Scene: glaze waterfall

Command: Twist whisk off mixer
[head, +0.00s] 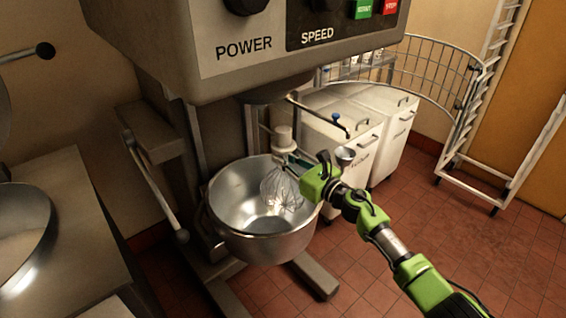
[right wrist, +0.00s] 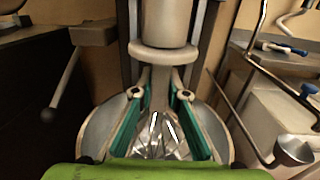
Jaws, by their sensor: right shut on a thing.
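The wire whisk (head: 281,190) hangs upright, its wires partly inside the metal bowl (head: 265,248). Its pale hub (head: 284,137) shows below the underside of the grey mixer (head: 150,55), with a visible gap between them in the head view. My right gripper (head: 285,158) reaches in from the right and is shut on the whisk just under the hub's collar. In the right wrist view the gripper's two teal fingers (right wrist: 160,86) stand either side of the whisk's neck, and the wires (right wrist: 160,140) are below. My left gripper is not in view.
A bent metal rod with a blue knob (head: 336,117) and a curved wire guard (head: 440,70) are right of the mixer. White flour bins (head: 345,140) stand behind my right arm. A counter (head: 60,220) is at left. Red tiled floor (head: 480,230) is open at right.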

